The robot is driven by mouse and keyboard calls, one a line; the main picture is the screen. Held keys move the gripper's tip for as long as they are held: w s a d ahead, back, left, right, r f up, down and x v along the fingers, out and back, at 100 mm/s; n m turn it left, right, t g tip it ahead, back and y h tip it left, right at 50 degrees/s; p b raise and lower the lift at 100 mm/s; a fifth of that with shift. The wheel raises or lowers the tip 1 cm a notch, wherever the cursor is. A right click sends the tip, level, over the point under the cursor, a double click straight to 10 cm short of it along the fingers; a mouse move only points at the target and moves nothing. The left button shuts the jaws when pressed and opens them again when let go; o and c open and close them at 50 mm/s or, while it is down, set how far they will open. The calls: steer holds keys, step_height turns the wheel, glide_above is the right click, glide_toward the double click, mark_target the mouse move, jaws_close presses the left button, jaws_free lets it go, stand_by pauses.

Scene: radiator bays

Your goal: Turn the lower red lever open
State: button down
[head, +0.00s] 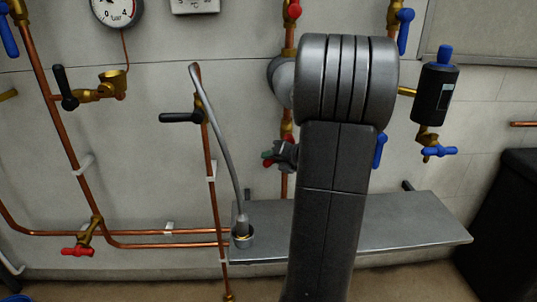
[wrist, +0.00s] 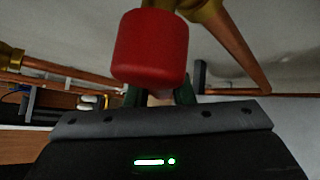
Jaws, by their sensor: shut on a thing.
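A red lever (head: 288,139) sits on a brass valve on the vertical copper pipe behind my arm, below another red lever (head: 293,11) on the same pipe. My gripper (head: 270,158), with green fingertips, is at this lower lever and shut on it. In the wrist view the red lever (wrist: 150,48) looms large, end towards the camera, just above my gripper (wrist: 158,97). Its brass valve body (wrist: 200,8) shows at the top edge. My arm hides most of the valve in the head view, and the exact lever angle cannot be told.
A grey shelf (head: 415,232) juts out below. A bent grey rod (head: 220,135) stands left of my gripper. Black levers (head: 182,117), blue levers (head: 440,151) and another red lever (head: 77,251) sit on nearby pipes. A black box (head: 512,220) stands at right.

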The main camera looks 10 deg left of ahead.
steer(key=shift+w+d+f+n+t+h+p, duration=0.1)
steer(key=shift+w+d+f+n+h+p, duration=0.15)
steer(key=shift+d+n+h+p, duration=0.6)
steer(key=shift+w+d+f+n+t+h+p, duration=0.1)
steer(key=shift+w+d+f+n+h, duration=0.2)
steer(key=shift+d+h, duration=0.7)
steer(key=shift+w+d+f+n+t+h+p, duration=0.1)
steer(key=shift+d+f+n+h+p, duration=0.35)
steer(key=shift+h, duration=0.9)
steer(key=shift+r, duration=0.1)
steer(key=c, duration=1.3)
jaws_free()
steer(key=shift+o, duration=0.2)
steer(key=s+d+r+p, duration=0.1)
steer(key=s+d, duration=0.5)
steer(key=s, duration=0.6)
steer(key=shift+s+d+r, duration=0.15)
steer(key=shift+s+r, duration=0.15)
steer(key=shift+r, duration=0.3)
